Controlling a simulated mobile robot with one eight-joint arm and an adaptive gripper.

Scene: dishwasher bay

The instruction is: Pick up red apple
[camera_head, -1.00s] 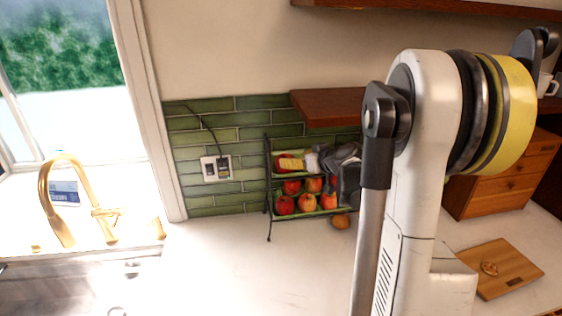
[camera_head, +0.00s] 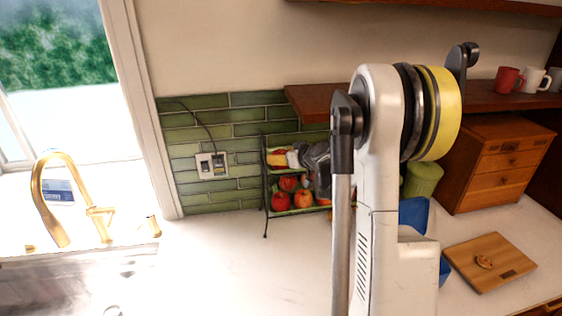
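Several red apples sit in a black wire rack (camera_head: 266,190) against the green tile wall. One red apple (camera_head: 278,201) is at the left of the lower tier, and an orange-red one (camera_head: 303,198) is beside it. Another red apple (camera_head: 288,183) shows above them. A red and yellow item (camera_head: 278,158) lies on the top tier. My gripper (camera_head: 297,158) is at the top tier, close to that item; I cannot tell whether it touches it. My arm hides the rack's right side and much of the gripper, so its opening is unclear.
A wooden shelf (camera_head: 310,104) overhangs the rack. At right are a wooden drawer box (camera_head: 500,165), a cutting board (camera_head: 490,262), a green canister (camera_head: 421,180) and mugs (camera_head: 508,79). A gold faucet (camera_head: 52,200) stands left. The counter (camera_head: 215,260) before the rack is clear.

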